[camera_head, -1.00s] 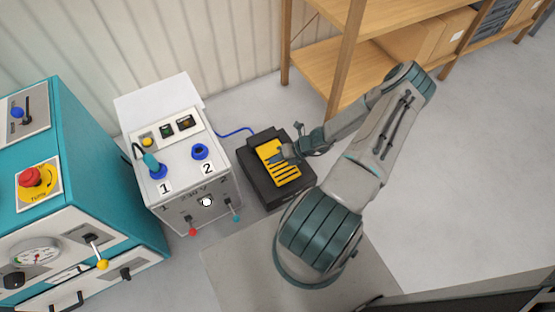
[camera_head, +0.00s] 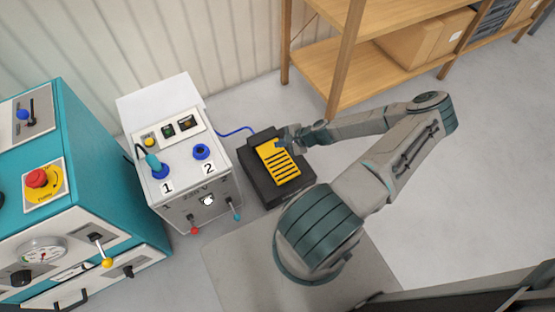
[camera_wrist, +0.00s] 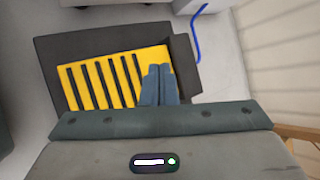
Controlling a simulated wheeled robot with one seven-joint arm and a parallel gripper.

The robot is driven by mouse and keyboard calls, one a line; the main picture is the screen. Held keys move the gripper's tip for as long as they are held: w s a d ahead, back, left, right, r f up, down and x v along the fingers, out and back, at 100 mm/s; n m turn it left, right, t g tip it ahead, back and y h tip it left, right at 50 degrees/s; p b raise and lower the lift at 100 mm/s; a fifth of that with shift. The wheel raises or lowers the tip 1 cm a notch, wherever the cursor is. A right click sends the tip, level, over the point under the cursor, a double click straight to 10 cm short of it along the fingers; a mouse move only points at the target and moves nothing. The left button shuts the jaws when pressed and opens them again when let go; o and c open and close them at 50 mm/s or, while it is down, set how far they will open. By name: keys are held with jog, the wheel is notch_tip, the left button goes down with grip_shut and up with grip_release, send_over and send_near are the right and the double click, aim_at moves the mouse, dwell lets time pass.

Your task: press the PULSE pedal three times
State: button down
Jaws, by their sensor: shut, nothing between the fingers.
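The pedal has a yellow slotted plate (camera_head: 280,166) in a dark housing (camera_head: 262,188) on the floor, right of the white box. The wrist view shows the yellow plate (camera_wrist: 95,84) from above, with the dark housing (camera_wrist: 48,52) around it. My gripper (camera_head: 281,144) is shut and empty, over the upper end of the plate. In the wrist view its fingertips (camera_wrist: 160,70) are side by side in front of the plate's right end. I cannot tell whether they touch it. No PULSE label is readable.
A white control box (camera_head: 190,160) with sockets 1 and 2 stands left of the pedal. A teal cabinet (camera_head: 95,165) is farther left. A wooden shelf (camera_head: 345,60) stands behind to the right. A blue cable (camera_head: 235,131) runs from the box towards the pedal.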

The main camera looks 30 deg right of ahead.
aim_at(278, 160)
notch_tip(278, 160, down, 9)
jog(key=b, duration=0.6)
jog(key=shift+b, duration=0.35)
dwell(1.8)
jog(key=shift+f+b, duration=0.3)
jog(key=shift+f, duration=0.05)
jog(key=shift+f+b, duration=0.95)
jog(key=shift+f, duration=0.3)
dwell(1.1)
jog(key=shift+r, duration=0.1)
jog(key=shift+r+p, duration=1.25)
jog(key=shift+r, duration=0.35)
jog(key=shift+r+p, duration=1.85)
jog(key=shift+r, duration=0.65)
